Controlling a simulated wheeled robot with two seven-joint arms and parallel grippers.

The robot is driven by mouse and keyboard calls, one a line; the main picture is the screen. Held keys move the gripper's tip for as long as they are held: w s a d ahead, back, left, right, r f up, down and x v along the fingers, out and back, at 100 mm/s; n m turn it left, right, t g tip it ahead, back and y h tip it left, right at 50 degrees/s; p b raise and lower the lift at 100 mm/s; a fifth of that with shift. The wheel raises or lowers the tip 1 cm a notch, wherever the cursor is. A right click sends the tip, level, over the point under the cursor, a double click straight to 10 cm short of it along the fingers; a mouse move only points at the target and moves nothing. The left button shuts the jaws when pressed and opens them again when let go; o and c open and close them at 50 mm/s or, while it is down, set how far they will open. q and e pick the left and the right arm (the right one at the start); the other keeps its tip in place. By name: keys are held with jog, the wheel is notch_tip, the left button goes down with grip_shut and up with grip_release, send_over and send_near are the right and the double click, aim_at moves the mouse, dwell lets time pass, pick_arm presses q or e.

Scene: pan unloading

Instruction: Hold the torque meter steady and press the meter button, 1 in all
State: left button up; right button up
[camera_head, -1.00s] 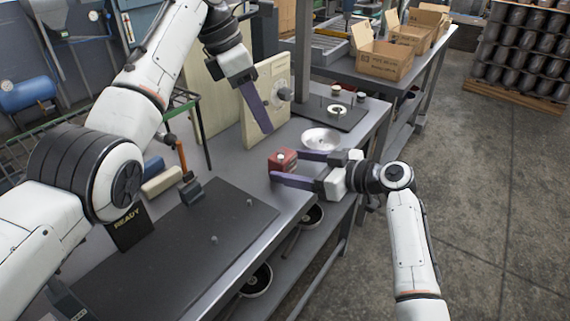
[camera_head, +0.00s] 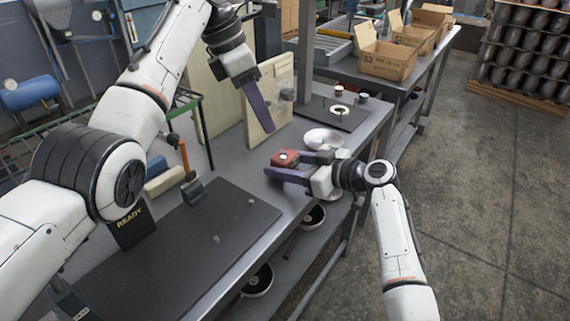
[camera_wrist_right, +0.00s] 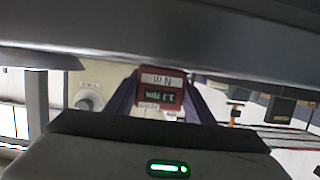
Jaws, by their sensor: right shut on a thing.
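The torque meter (camera_head: 285,157) is a small red box with a pale top mark, standing at the table's right edge. My right gripper (camera_head: 286,166) is shut on it, with a purple finger on each side. In the right wrist view the meter (camera_wrist_right: 162,78) sits between the fingers, its label and lit reading upside down. I cannot make out the meter's button for certain. My left gripper (camera_head: 268,128) hangs above and left of the meter, apart from it, in front of a beige panel. Its purple fingers overlap from this angle, so I cannot tell if they are open.
A beige panel with a round knob (camera_head: 287,94) stands behind the meter. A white dish (camera_head: 324,138) lies close behind my right gripper. A dark mat (camera_head: 180,245) with small pegs covers the near table. An orange-handled tool (camera_head: 184,155) stands at the left.

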pick_arm(q)
grip_shut()
dwell(1.5)
